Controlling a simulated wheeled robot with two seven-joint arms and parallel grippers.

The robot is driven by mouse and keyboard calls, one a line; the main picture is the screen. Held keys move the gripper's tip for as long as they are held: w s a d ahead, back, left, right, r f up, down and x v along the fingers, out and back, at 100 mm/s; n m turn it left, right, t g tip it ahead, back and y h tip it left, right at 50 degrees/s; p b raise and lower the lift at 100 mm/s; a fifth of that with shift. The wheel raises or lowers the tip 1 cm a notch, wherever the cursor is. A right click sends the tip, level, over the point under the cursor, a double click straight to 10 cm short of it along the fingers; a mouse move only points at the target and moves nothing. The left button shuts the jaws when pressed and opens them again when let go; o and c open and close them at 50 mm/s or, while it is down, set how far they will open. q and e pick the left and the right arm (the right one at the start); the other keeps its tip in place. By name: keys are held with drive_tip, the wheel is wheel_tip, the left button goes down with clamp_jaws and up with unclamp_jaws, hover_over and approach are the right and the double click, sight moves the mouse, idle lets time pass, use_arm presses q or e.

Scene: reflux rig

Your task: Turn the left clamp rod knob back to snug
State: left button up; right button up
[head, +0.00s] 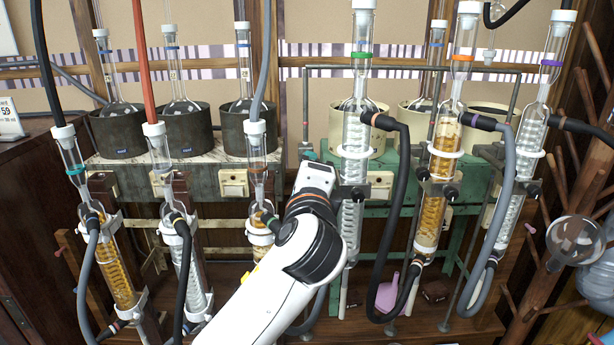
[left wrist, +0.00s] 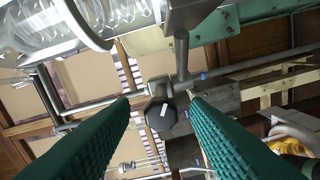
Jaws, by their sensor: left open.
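In the left wrist view, a dark, many-sided knob (left wrist: 161,117) with a white mark on its face sits on a metal clamp rod fitting (left wrist: 160,88). My left gripper (left wrist: 159,98) is open, its two green ribbed fingers on either side of the knob. A gap shows between the knob and each finger. In the head view my white left arm reaches up from the bottom middle to the left of the green-banded condenser (head: 354,140). It hides the jaws, and I cannot make out the knob there. My right gripper is not in view.
A horizontal rod (head: 400,68) runs behind the condensers. A black hose (head: 402,200) hangs to the right of my arm. A condenser with a grey hose (head: 257,170) stands close on its left. Flasks sit in dark heating mantles (head: 184,133) at the back left.

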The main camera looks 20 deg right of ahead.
use_arm(q)
drive_tip(key=b+v, duration=0.2)
drive_tip(key=v, duration=1)
drive_tip(key=shift+b, duration=0.4)
